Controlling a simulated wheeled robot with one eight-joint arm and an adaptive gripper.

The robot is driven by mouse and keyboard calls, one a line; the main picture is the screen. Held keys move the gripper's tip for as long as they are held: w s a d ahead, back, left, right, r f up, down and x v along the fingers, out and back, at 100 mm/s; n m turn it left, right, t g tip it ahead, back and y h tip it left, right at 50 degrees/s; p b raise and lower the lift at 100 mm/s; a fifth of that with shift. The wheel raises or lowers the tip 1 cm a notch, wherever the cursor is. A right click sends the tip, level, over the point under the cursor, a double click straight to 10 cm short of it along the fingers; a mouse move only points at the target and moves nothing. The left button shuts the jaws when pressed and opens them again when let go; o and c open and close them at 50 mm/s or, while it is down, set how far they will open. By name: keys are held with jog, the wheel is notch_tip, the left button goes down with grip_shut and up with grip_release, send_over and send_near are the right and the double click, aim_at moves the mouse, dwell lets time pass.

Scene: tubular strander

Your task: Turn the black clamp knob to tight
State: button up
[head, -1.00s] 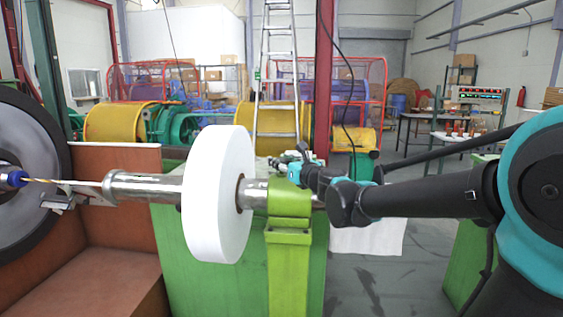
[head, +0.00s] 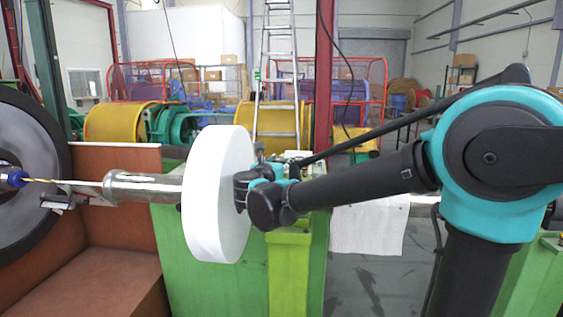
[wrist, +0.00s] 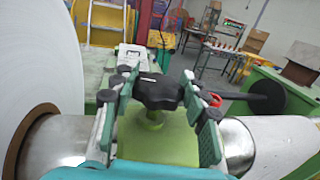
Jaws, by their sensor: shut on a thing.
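The black clamp knob (wrist: 158,92) is a lobed star knob on top of the green clamp (wrist: 155,140) in the wrist view. My gripper (wrist: 160,74) has its two fingers on either side of the knob and is shut on it. The knob's lobes reach to the finger pads. The clamp sits over the steel shaft (wrist: 238,145). In the head view my arm hides the knob, and my gripper is mostly hidden above the green clamp post (head: 289,270).
A large white disc (head: 215,195) stands on the shaft close to the left of my gripper. A small red-ringed part (wrist: 214,100) and a black disc-shaped part (wrist: 266,97) lie to the right in the wrist view. A ladder (head: 282,80) stands behind.

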jog(key=shift+m+h, duration=0.6)
jog(key=shift+h, duration=0.3)
jog(key=shift+g+h, duration=0.3)
jog(key=shift+g, duration=0.1)
jog(key=o, duration=1.2)
jog(key=v, duration=1.2)
jog(key=shift+c, duration=0.2)
